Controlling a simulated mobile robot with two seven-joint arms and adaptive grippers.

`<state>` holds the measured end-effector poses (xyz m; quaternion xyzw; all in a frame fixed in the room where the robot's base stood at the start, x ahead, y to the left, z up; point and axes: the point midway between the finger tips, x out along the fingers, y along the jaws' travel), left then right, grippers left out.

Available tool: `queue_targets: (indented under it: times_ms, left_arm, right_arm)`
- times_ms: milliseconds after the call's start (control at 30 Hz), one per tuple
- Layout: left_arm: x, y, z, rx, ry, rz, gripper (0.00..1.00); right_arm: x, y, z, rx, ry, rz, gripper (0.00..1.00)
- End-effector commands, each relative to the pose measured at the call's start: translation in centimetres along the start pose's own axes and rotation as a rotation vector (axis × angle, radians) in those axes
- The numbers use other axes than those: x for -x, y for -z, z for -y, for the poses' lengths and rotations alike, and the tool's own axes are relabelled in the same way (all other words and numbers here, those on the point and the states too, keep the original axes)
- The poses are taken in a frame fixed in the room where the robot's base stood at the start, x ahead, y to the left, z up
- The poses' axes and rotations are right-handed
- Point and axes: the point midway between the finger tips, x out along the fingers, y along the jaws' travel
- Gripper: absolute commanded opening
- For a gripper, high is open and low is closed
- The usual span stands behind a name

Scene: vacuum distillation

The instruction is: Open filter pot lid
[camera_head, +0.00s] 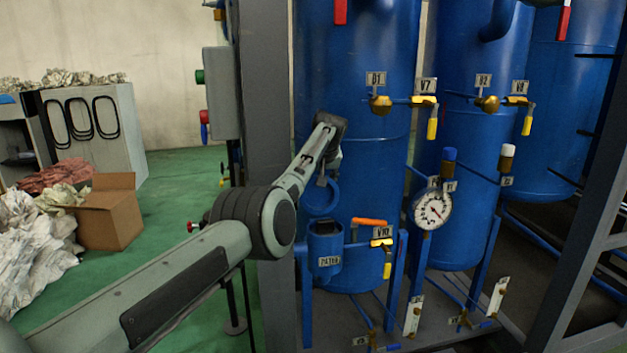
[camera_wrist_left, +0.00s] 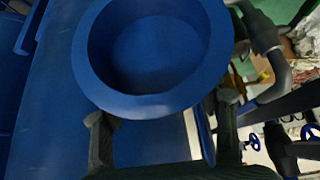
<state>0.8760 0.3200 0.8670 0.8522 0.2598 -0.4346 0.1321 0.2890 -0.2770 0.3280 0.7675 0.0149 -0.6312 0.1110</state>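The filter pot (camera_head: 325,262) is a small blue cylinder with a printed label, low on the front of the left blue tank. Its round blue lid (camera_head: 320,197) stands tilted up above the pot, and the pot's top looks open. My left gripper (camera_head: 325,180) reaches down at the lid from above and is partly hidden by my arm and the lid. In the left wrist view a hollow blue round part (camera_wrist_left: 150,50), which looks like the lid, fills the upper middle. The two fingers of my left gripper (camera_wrist_left: 165,125) are spread apart at its lower rim. My right gripper is not in view.
An orange handle (camera_head: 370,222) and a yellow-handled valve (camera_head: 384,250) sit just right of the pot. A pressure gauge (camera_head: 433,210) is further right. A grey frame post (camera_head: 267,100) stands left of the tank. A cardboard box (camera_head: 108,212) lies on the green floor.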

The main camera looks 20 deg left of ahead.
Motion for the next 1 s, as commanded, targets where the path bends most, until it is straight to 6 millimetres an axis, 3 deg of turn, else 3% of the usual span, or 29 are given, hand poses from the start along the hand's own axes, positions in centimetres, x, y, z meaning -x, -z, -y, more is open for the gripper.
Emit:
queue_targets:
  times_ms: [500,667,1000]
  left_arm:
    - [1.1,0.5,0.0,0.003,0.0,-0.013,0.66]
    - [3.2,0.5,0.0,0.004,-0.003,-0.015,0.66]
    - [10.2,0.2,-0.1,0.002,-0.004,-0.01,0.66]
  right_arm:
    - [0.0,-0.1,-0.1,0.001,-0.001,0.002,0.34]
    - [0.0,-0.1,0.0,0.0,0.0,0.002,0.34]
    - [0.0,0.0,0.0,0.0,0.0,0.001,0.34]
